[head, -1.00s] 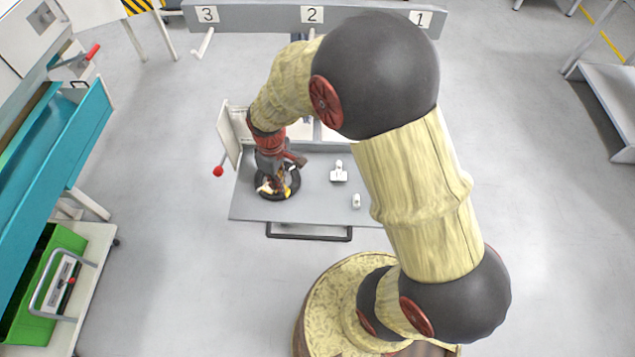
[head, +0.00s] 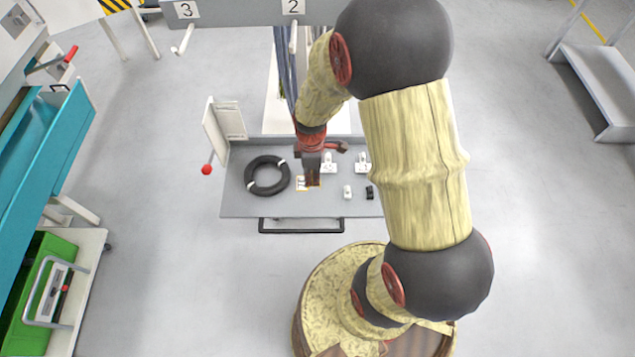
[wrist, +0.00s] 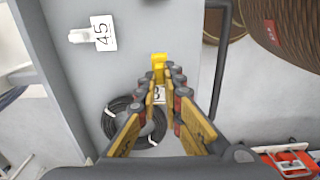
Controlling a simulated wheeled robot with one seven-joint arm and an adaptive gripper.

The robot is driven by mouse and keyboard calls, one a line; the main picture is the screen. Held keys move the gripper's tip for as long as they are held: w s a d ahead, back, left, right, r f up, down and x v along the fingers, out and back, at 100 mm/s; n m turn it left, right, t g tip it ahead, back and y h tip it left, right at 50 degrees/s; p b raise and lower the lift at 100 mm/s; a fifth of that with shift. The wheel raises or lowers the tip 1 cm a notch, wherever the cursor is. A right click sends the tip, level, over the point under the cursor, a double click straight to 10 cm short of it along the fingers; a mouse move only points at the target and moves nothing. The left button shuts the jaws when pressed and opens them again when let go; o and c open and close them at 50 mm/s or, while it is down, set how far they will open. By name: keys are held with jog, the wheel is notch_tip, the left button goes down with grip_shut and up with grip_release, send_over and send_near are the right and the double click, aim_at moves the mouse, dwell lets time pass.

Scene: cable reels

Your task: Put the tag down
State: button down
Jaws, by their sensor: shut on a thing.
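My gripper (head: 312,182) points down over the grey tabletop, to the right of the black cable coil (head: 267,175). It is shut on the tag (head: 302,184), a small white card with a yellow part. In the wrist view the yellow part of the tag (wrist: 158,65) shows at the fingertips (wrist: 164,72); a white patch with a dark figure shows between the fingers. The coil also shows in the wrist view (wrist: 128,122), lying flat. I cannot tell whether the tag touches the tabletop.
The grey cart top (head: 238,203) also holds white clips (head: 348,192) and a black piece (head: 370,192) to the right. A raised white panel (head: 224,125) with a red-knobbed lever stands at its left. Numbered hooks (head: 293,38) hang behind. Bare tabletop lies along the front edge.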

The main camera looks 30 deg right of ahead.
jog(key=shift+w+d+f, duration=0.1)
jog(key=shift+d+f, duration=0.9)
jog(key=shift+f, duration=0.2)
jog(key=shift+d+f+b, duration=0.1)
jog(key=shift+f+b, duration=0.5)
jog(key=shift+f, duration=1)
jog(key=shift+f, duration=0.1)
jog(key=c, duration=1.9)
grip_release()
